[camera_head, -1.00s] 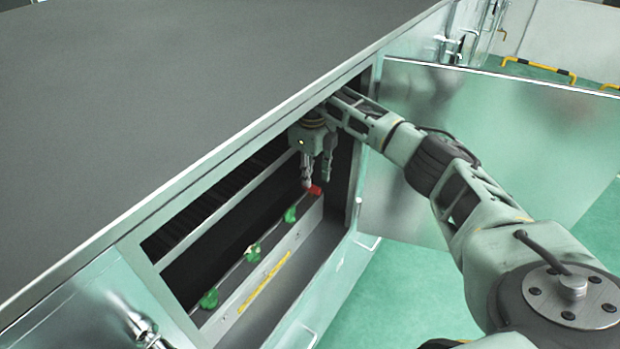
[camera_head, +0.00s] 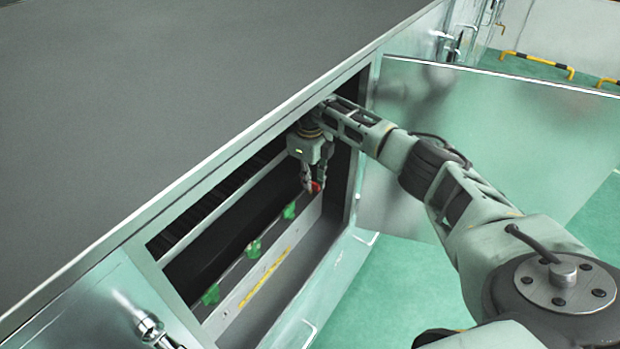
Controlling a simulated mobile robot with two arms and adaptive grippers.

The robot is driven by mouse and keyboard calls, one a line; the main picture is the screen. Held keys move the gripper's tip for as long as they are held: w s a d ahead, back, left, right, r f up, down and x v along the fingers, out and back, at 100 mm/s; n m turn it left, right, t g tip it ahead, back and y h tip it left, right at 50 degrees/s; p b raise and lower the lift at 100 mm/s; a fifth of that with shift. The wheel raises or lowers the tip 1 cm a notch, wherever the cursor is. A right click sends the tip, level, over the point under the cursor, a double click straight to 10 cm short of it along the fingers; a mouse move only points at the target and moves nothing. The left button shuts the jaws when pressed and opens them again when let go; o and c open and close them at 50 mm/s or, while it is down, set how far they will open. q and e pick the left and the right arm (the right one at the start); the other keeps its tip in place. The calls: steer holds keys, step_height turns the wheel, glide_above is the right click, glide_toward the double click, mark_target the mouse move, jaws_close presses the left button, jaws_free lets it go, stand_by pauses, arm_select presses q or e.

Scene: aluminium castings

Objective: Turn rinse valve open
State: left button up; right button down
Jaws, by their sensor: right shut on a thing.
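A red valve handle (camera_head: 315,187) sits at the far end of a row inside the open cabinet (camera_head: 345,185). My right gripper (camera_head: 314,186) reaches in through the opening, points down and is shut on the red handle. Its fingers hide part of the handle. I cannot tell from this view how far the handle is turned. My left gripper does not show.
Several green valve handles (camera_head: 253,249) stand along the same pipe, nearer to me. A yellow strip (camera_head: 265,279) lies beside them. The open metal door (camera_head: 480,150) stands to the right, behind my right arm. The wide grey top (camera_head: 180,110) overhangs the opening.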

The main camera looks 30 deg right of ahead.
steer(key=n+b, duration=0.3)
steer(key=shift+d+f+b, duration=0.1)
steer(key=shift+f+b, duration=0.1)
steer(key=shift+b, duration=0.1)
steer(key=n+b, duration=0.2)
steer(key=n, duration=0.1)
steer(key=n+b, duration=0.1)
steer(key=n, duration=0.1)
steer(key=shift+r+n, duration=0.1)
steer(key=shift+n, duration=0.2)
steer(key=n+b, duration=0.2)
steer(key=n, duration=0.2)
steer(key=shift+r, duration=0.1)
steer(key=n+b, duration=0.1)
steer(key=n, duration=0.4)
steer(key=shift+r, duration=0.1)
stand_by(0.4)
steer(key=c, duration=1.8)
jaws_free()
steer(key=shift+c, duration=0.2)
